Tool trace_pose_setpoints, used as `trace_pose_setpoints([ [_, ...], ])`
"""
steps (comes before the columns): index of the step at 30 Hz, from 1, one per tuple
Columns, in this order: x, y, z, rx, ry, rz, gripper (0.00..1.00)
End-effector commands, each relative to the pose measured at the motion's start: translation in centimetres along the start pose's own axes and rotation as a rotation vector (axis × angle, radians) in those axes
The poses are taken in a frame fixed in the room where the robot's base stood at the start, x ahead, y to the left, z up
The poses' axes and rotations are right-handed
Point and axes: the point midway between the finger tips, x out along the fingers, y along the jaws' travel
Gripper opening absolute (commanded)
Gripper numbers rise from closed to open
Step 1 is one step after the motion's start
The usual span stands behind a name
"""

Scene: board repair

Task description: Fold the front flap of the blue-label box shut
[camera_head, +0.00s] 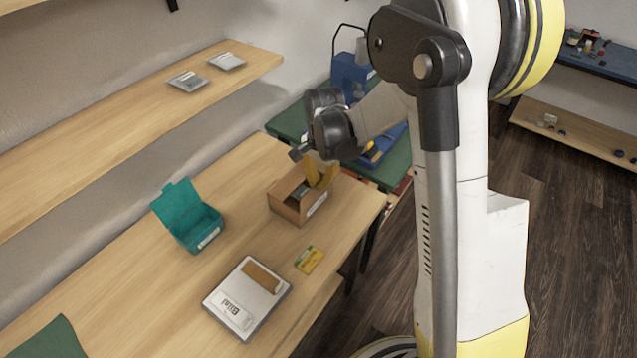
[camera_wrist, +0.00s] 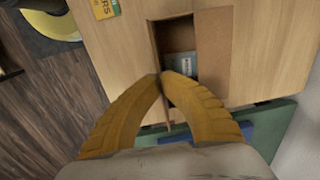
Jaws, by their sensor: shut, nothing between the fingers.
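A brown cardboard box (camera_head: 287,208) stands on the wooden table, with a pale label on its side. I cannot make out any blue on the label. The box is open at the top, and a grey item (camera_wrist: 182,64) shows inside it in the wrist view. A brown panel (camera_wrist: 213,55) lies along the right of the opening there; I cannot tell which flap it is. My gripper (camera_head: 322,178) is over the box, its yellow fingers shut and empty. In the wrist view its fingertips (camera_wrist: 162,77) meet at the opening's near left edge and hide part of the box.
A teal open-lidded box (camera_head: 196,227) stands to the left. A white tray-like device (camera_head: 252,303) with a brown piece and a yellow-green card (camera_head: 309,260) lie in front. A wall shelf (camera_head: 130,115) runs above the table's back.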

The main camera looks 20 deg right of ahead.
Motion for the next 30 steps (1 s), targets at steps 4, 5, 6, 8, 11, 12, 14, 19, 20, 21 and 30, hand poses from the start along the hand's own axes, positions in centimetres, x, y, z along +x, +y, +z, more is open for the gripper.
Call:
trace_pose_setpoints([
  [4, 0.0, 0.0, 0.0, 0.0, 0.0, 0.0, 0.0],
  [5, 0.0, 0.0, 0.0, 0.0, 0.0, 0.001, 0.0],
  [6, 0.0, 0.0, 0.0, 0.0, 0.0, 0.003, 0.0],
  [8, 0.0, -0.1, 0.0, -0.001, 0.0, 0.009, 0.0],
  [11, 0.0, -0.2, 0.0, -0.001, -0.001, 0.033, 0.0],
  [12, 0.0, -0.3, 0.0, 0.0, -0.001, 0.047, 0.0],
  [14, 0.1, -0.5, 0.0, -0.001, 0.0, 0.076, 0.0],
  [19, 0.1, -1.1, 0.0, -0.002, 0.001, 0.184, 0.0],
  [20, 0.2, -1.3, 0.0, -0.003, 0.0, 0.206, 0.0],
  [21, 0.2, -1.4, 0.0, -0.003, 0.0, 0.236, 0.0],
  [30, 0.6, -2.3, 0.0, -0.001, 0.001, 0.43, 0.0],
])
